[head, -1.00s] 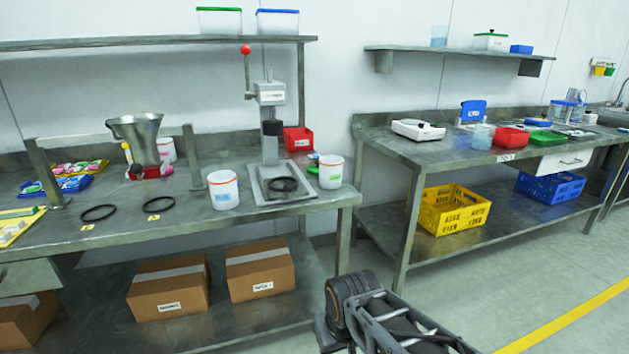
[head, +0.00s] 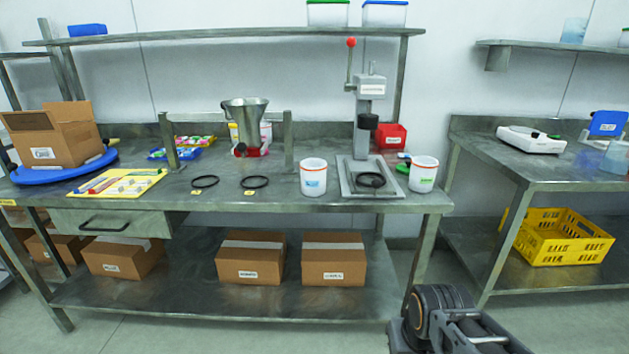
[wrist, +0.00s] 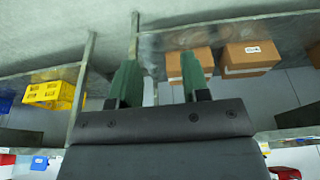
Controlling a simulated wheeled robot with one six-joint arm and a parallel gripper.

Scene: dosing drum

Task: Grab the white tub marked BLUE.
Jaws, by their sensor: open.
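A white tub with a blue label (head: 313,180) stands upright on the left workbench, just left of the press's base tray. Its label is too small to read. A similar white tub with a green label (head: 423,176) stands right of the press. Another white container (head: 266,132) is partly hidden behind the steel hopper. My gripper (wrist: 158,68) shows in the wrist view with its two green fingers spread and nothing between them. It is apart from the tubs. The wrist view seems upside down and does not clearly show the blue-labelled tub.
The press (head: 369,110) with a red-knobbed lever stands close right of the blue-labelled tub. Two black rings (head: 255,182) lie to its left. The steel hopper (head: 245,115) is behind left. A shelf (head: 225,35) runs above. The bench front before the tub is clear.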

